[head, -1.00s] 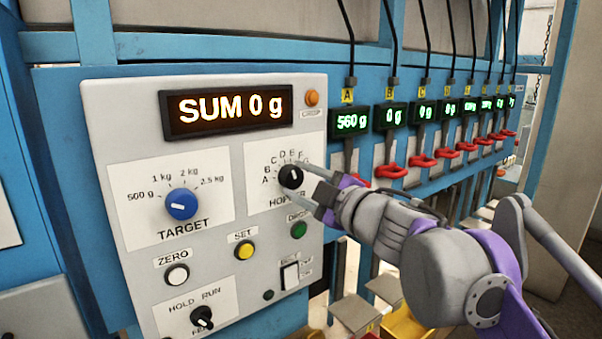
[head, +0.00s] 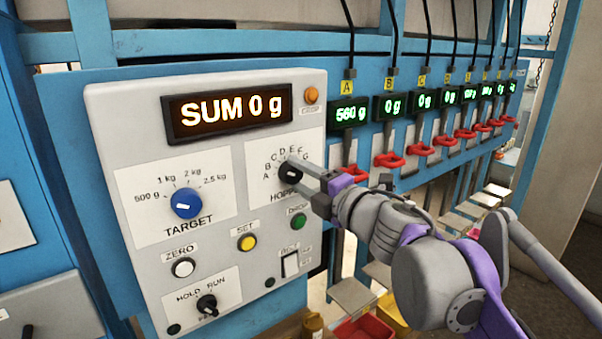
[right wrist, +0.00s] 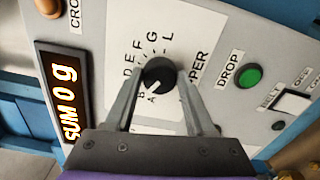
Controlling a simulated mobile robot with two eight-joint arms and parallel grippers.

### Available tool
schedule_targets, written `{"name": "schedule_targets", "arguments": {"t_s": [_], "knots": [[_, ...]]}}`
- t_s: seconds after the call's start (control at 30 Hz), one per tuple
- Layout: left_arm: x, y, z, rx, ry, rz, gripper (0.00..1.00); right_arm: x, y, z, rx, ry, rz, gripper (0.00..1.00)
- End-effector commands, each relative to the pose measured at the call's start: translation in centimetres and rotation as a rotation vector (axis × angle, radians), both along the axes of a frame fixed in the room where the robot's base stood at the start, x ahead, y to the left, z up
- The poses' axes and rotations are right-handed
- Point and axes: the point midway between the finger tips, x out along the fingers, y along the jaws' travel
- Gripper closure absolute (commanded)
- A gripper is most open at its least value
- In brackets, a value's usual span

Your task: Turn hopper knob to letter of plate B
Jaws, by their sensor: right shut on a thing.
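The black hopper knob (head: 290,173) sits on a white plate on the grey control panel, with letters from A to G around it. It also shows in the right wrist view (right wrist: 158,74), where a further letter L shows. My right gripper (head: 299,179) is shut on this knob, one finger on each side, as the right wrist view confirms (right wrist: 160,80). A small white mark shows on the knob, but I cannot tell surely which letter it points to. The yellow letter plate B (head: 390,84) is above a display reading 0 g. My left gripper is not in view.
A blue target knob (head: 186,203) is left of the hopper knob. The display (head: 229,110) above reads SUM 0 g. A green drop button (head: 298,221) and a yellow set button (head: 247,243) lie below. Red handles (head: 389,160) stick out on the right.

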Motion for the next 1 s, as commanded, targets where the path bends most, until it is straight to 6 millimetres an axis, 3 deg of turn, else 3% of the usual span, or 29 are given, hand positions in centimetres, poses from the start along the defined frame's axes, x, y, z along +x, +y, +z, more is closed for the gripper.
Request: {"name": "schedule_targets", "arguments": {"t_s": [0.57, 0.6, 0.73, 1.0], "knots": [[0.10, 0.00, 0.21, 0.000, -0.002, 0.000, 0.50, -0.02, 0.03, -0.05, -0.024, -0.018, 0.001, 1.00], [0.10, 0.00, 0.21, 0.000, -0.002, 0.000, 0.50, -0.02, 0.03, -0.05, -0.024, -0.018, 0.001, 0.38], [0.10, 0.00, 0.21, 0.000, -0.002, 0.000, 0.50, -0.01, 0.02, -0.03, -0.023, -0.017, 0.000, 0.15], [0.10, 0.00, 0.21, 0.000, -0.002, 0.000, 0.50, -0.04, -0.02, -0.03, -0.023, -0.017, 0.000, 0.15]]}}
